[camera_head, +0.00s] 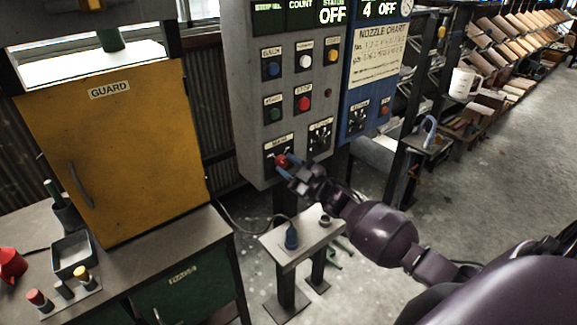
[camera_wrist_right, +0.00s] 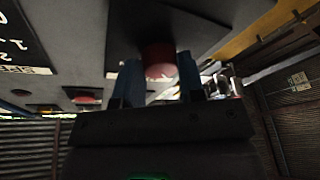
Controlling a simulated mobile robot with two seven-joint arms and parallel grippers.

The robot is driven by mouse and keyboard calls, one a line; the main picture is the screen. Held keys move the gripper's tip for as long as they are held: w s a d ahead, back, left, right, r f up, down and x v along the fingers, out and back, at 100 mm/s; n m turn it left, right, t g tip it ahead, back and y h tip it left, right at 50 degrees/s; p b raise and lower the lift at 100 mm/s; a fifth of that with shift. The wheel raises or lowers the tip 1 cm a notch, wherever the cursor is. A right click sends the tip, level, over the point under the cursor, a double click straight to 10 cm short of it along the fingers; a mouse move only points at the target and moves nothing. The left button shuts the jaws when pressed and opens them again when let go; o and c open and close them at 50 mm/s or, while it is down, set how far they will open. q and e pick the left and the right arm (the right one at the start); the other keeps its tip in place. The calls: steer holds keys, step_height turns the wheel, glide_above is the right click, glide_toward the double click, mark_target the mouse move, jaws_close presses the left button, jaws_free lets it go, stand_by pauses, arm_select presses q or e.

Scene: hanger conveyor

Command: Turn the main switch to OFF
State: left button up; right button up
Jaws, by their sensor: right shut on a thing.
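The main switch (camera_head: 282,160) is a red knob at the lower left of the grey control panel (camera_head: 252,95), under a small label plate. In the head view my right gripper (camera_head: 287,164) reaches it from the lower right. In the right wrist view the red knob (camera_wrist_right: 158,62) sits between the two blue fingertips (camera_wrist_right: 160,80), which are shut on it. The switch's position marks are hidden or too small to read. The panel's top display shows STATUS OFF. My left gripper is not in view.
Buttons, including a red one (camera_head: 303,103), and a black selector (camera_head: 320,136) sit near the switch. A yellow guard door (camera_head: 120,140) stands left. A blue panel (camera_head: 354,110) adjoins on the right.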

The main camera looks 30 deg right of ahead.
stand_by(0.4)
steer(key=o, duration=0.9)
steer(key=b+v, duration=0.1)
steer(key=v, duration=1)
steer(key=shift+w, duration=0.1)
steer(key=s+a+f+m+g+h, duration=0.2)
steer(key=s+a+f+m, duration=0.1)
steer(key=s+f, duration=0.3)
steer(key=s+a+f+m+g+h, duration=0.2)
steer(key=s+a+f+m+g, duration=0.1)
steer(key=s+a+f, duration=0.3)
steer(key=s+a+f+m+g+h, duration=0.2)
steer(key=s+a+f+m, duration=0.1)
steer(key=s+a+f, duration=0.2)
steer(key=shift+s+f+g, duration=0.4)
steer(key=shift+s+f, duration=0.4)
steer(key=shift+s, duration=0.25)
